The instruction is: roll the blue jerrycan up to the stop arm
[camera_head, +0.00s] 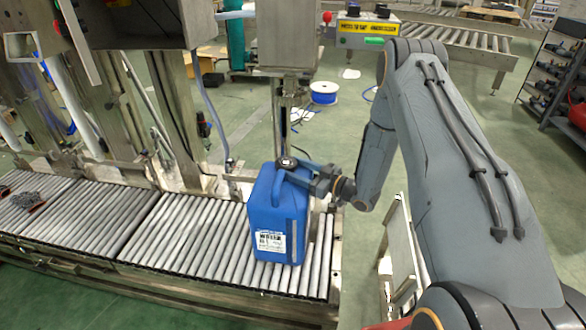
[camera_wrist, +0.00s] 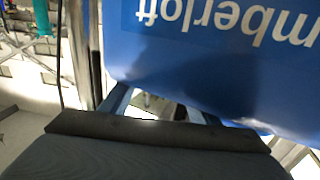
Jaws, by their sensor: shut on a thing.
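The blue jerrycan (camera_head: 265,219) stands upright on the roller conveyor (camera_head: 185,232), near its right end. It has a white label low on its front and a dark cap on top. My gripper (camera_head: 298,172) reaches in from the right at the top of the jerrycan and is shut on it, by the look of it at the handle. In the wrist view the blue wall of the jerrycan (camera_wrist: 190,60) fills the upper right, with upside-down white lettering. The fingertips are partly hidden there. I cannot pick out the stop arm with certainty.
A filling machine with a steel housing (camera_head: 287,35) and nozzle column stands just behind the jerrycan. A dark, mesh-like item (camera_head: 24,200) lies on the rollers at far left. The rollers between are clear. A blue cable reel (camera_head: 323,93) sits on the floor behind.

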